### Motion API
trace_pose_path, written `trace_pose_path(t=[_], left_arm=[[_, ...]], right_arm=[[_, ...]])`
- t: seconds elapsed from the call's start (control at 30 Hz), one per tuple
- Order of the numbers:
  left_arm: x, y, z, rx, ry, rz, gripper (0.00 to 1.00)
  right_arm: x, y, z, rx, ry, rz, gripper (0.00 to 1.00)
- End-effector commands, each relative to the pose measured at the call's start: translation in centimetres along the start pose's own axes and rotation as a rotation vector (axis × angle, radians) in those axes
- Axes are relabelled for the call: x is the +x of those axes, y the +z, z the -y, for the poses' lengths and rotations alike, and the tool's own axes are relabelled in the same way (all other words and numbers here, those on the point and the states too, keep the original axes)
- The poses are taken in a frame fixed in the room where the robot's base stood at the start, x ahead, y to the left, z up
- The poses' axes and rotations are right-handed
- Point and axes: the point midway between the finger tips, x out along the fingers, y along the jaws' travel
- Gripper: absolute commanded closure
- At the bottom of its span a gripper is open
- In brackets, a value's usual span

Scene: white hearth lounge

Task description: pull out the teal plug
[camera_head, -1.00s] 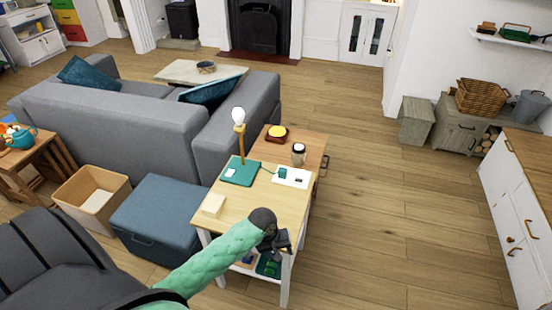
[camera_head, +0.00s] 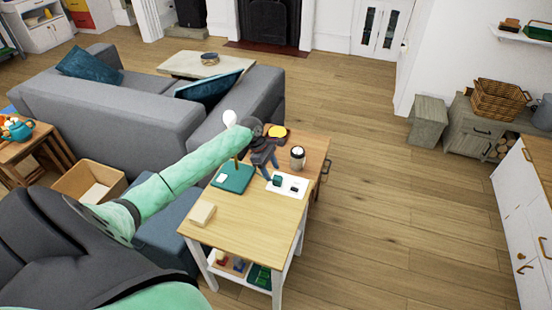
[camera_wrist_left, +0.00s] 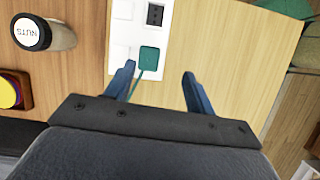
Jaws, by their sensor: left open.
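The teal plug (camera_head: 278,181) sits on the white socket plate (camera_head: 287,194) on the light wood side table. It also shows in the left wrist view (camera_wrist_left: 149,58), with a thin teal cord running from it toward my gripper. My left gripper (camera_head: 269,172) is open and empty, just above and behind the plug in the head view. In the left wrist view my gripper's two fingers (camera_wrist_left: 159,76) point toward the plug, one on either side of it in the picture. No contact shows. My right gripper is not in view.
The lamp's teal base (camera_head: 232,178) and a cream block (camera_head: 202,214) stand on the table (camera_head: 240,218). A nuts jar (camera_head: 297,157) and a yellow-topped item (camera_head: 278,131) are close behind.

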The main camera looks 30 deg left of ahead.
Motion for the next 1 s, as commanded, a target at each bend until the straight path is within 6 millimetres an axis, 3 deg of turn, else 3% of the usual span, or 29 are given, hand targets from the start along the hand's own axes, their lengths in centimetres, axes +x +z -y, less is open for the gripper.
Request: trace_pose_path(t=[0.1, 0.23, 0.7, 1.0], left_arm=[[-1.0, -0.7, -0.9, -0.056, 0.002, 0.008, 0.45], [-0.6, -0.7, -1.1, -0.07, 0.002, 0.012, 0.45], [5.2, -0.6, -1.1, -0.067, 0.002, 0.011, 0.45], [6.7, -0.6, -1.1, -0.066, 0.003, 0.011, 0.45]], right_arm=[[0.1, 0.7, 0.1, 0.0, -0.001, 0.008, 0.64], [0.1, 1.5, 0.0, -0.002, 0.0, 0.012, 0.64], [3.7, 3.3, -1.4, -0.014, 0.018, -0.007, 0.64], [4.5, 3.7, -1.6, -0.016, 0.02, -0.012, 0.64]])
